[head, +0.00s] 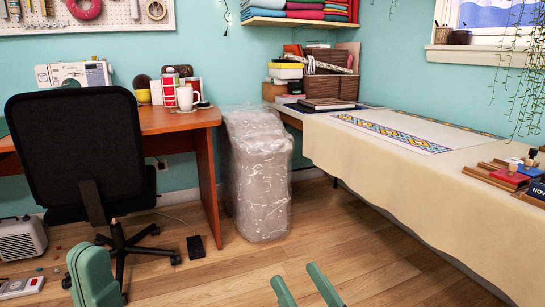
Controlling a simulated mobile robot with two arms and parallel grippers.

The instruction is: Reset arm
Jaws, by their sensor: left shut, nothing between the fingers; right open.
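My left gripper (93,277) shows as a green shape at the bottom left, in front of the black office chair. Its fingers are together with nothing between them. My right gripper (301,284) is at the bottom centre, with two green fingers apart and nothing between them. It is over the wooden floor. Both arms are cut off by the lower picture edge.
A black office chair (75,150) stands at an orange-brown desk (160,121). A plastic-wrapped bundle (257,175) stands between the desk and a cloth-covered table (400,170). A heater (22,240) and power strip (20,287) are at left. The floor (380,265) at centre right is clear.

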